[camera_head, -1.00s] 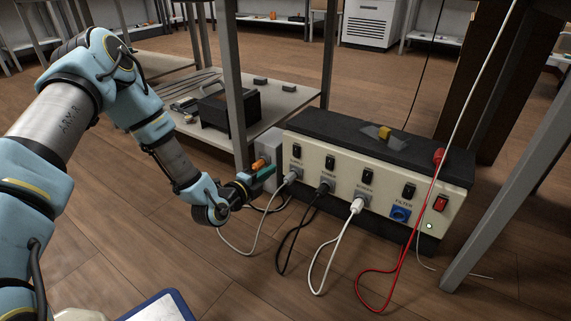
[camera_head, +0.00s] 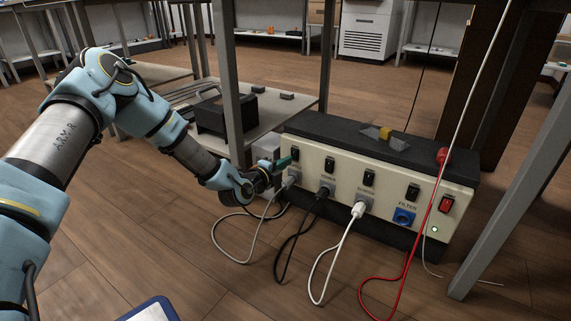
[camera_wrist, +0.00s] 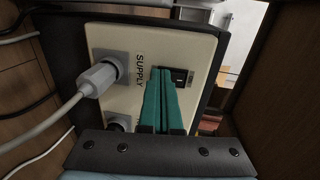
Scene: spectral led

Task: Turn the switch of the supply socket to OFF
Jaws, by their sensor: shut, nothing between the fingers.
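The cream power box (camera_head: 387,205) stands on the floor with a row of black rocker switches above its sockets. In the wrist view its SUPPLY label (camera_wrist: 139,72) lies between a grey plug (camera_wrist: 98,79) in its socket and a black switch (camera_wrist: 180,76). My gripper (camera_wrist: 163,72) has green fingers, closed together and empty, with tips at the left part of this supply switch. The fingers partly hide the switch, and I cannot tell whether they touch it or which way it is set. In the head view my gripper (camera_head: 284,162) is at the box's left end, beside the supply switch (camera_head: 295,154).
White, black and red cables (camera_head: 381,279) hang in front of the box to the floor. A grey table leg (camera_head: 231,90) rises behind my wrist. A red switch (camera_head: 446,204) and lit indicator are at the box's right end. A dark box (camera_head: 210,117) sits on the low shelf.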

